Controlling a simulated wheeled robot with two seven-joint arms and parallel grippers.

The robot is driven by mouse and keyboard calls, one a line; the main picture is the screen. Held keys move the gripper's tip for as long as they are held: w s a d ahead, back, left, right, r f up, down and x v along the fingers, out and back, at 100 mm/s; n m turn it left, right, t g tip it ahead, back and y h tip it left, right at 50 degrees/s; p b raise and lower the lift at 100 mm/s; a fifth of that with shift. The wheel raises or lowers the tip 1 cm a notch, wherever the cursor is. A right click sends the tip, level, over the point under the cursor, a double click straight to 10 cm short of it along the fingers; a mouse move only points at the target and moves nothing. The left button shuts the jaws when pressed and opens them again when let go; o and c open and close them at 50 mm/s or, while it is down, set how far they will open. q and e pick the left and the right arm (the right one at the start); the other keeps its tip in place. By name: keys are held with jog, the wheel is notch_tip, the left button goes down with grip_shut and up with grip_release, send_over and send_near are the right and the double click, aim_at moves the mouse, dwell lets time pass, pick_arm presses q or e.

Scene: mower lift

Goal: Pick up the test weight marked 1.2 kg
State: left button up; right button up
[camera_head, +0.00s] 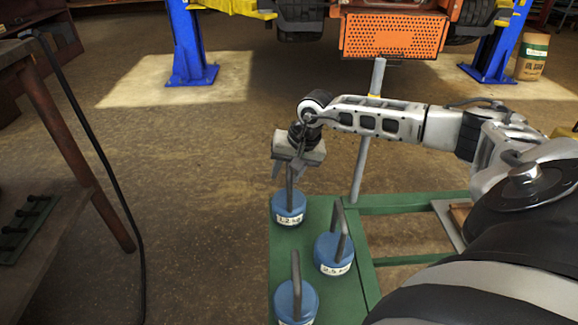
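The test weight marked 1.2 kg (289,204) is a blue cylinder with a tall grey loop handle and a white label. It stands upright at the far left end of a green platform (321,211). My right gripper (288,170) points down at the top of its handle. Its fingers look spread, with one to the left of the handle top; whether they touch it I cannot tell. The handle's top is partly hidden by the gripper. My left gripper is not in view.
A blue weight marked 2.5 kg (333,250) and a third blue weight (296,300) stand nearer on the platform, handles up. A grey post (366,140) rises behind my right gripper. A workbench (50,190) with a hanging black cable is at left. Floor between is clear.

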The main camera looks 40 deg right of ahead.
jog(key=shift+f, duration=0.1)
grip_shut()
jog(key=shift+d, duration=0.1)
dwell(1.1)
jog(key=shift+w+r, duration=0.2)
